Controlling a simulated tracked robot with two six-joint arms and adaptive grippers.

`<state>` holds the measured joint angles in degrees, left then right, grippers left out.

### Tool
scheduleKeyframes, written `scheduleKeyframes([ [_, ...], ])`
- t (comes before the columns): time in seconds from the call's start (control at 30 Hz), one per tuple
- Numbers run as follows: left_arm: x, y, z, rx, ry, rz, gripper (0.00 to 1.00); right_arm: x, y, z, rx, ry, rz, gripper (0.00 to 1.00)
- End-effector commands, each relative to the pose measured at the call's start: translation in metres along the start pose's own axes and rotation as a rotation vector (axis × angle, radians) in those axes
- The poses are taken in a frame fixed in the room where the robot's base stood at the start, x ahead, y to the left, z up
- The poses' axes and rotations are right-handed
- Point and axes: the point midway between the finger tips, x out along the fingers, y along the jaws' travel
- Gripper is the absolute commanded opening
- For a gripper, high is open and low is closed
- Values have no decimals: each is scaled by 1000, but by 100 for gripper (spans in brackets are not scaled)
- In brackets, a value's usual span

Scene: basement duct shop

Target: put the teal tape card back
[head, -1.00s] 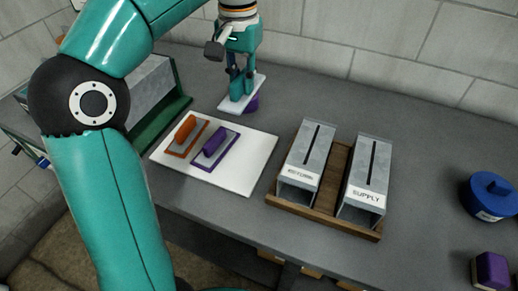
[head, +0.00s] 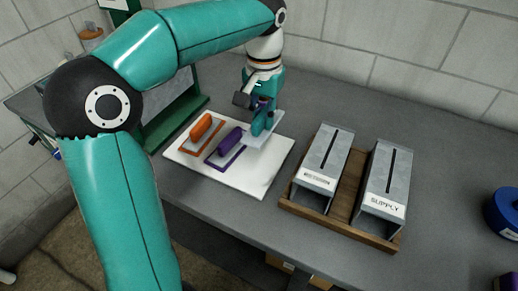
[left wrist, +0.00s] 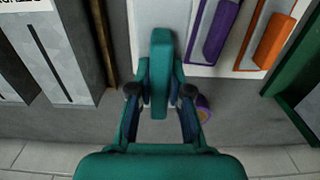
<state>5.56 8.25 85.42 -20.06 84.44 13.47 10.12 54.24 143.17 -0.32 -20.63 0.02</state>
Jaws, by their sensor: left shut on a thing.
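My left gripper (head: 263,120) is shut on the teal tape card (head: 270,134), a pale flat card with a teal grip. In the left wrist view the teal grip (left wrist: 160,60) stands between the fingers (left wrist: 160,92). The card is over the far right corner of a white board (head: 245,180); I cannot tell whether it touches. On the board, to the left of the card, are a purple card (head: 225,150) and an orange card (head: 199,132), each with a coloured border and grip. My right gripper is not in view.
Two grey slotted boxes, one (head: 324,160) with an unreadable label and one (head: 385,180) marked SUPPLY, stand in a wooden tray (head: 343,229) to the right. A purple roll (left wrist: 203,106) is near the gripper. Bare bench lies behind the boxes.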

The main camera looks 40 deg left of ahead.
Motion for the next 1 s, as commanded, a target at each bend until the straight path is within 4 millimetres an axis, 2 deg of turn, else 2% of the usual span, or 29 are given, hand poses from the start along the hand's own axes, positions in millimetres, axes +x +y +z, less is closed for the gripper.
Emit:
scheduleKeyframes([
  [0.03,17,-1,1,-1,-5,-1,0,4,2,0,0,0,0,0],
  [0.1,32,0,1,0,-4,-1,0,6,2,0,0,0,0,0],
  [0.23,52,-1,1,-1,-3,0,0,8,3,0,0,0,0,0],
  [0.47,69,-1,0,-1,-2,-1,0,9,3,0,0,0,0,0],
  [0.7,100,-1,1,-2,-1,-1,0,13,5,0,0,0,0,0],
  [1.0,103,-2,1,-3,1,0,0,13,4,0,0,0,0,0],
])
